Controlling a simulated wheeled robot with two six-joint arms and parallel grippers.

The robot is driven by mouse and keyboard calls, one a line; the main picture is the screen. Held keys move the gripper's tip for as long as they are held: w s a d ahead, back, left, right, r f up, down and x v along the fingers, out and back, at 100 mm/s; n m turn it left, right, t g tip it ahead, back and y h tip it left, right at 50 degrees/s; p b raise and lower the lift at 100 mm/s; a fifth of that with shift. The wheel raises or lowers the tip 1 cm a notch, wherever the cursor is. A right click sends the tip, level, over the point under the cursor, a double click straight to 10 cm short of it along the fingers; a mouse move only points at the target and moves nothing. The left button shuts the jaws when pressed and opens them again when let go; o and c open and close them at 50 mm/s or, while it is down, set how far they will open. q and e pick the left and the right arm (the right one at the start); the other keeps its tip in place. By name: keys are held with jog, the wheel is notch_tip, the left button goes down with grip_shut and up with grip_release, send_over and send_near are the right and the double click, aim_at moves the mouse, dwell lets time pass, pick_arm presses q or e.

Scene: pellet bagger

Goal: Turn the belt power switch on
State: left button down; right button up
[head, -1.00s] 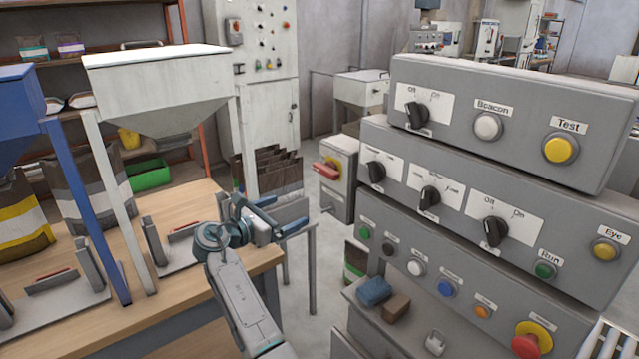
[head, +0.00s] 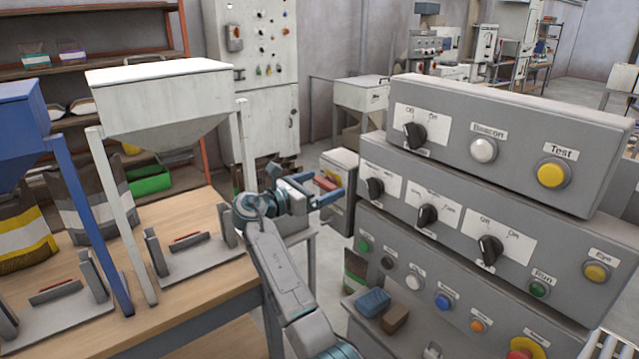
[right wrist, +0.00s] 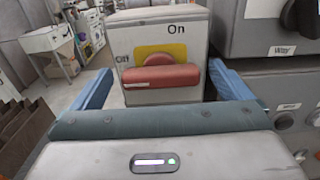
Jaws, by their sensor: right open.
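The belt power switch (right wrist: 162,78) is a red handle on a yellow plate, on the front of a grey box (right wrist: 160,25). In the right wrist view its handle lies level, with a pale mark at its left end toward the "Off" label; "On" stands above. In the head view the red handle (head: 327,183) is partly hidden by my right gripper. My right gripper (head: 318,189) is open and empty, in front of the switch. In the right wrist view its blue fingers (right wrist: 160,86) stand left and right of the handle, apart from it. My left gripper is not in view.
A stepped grey control panel (head: 480,150) with black knobs and coloured buttons stands close on the right. A wooden bench (head: 200,215) with hoppers is on the left. Brown bags (right wrist: 22,130) stand at the left of the wrist view.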

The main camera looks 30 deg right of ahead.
jog(key=c, duration=1)
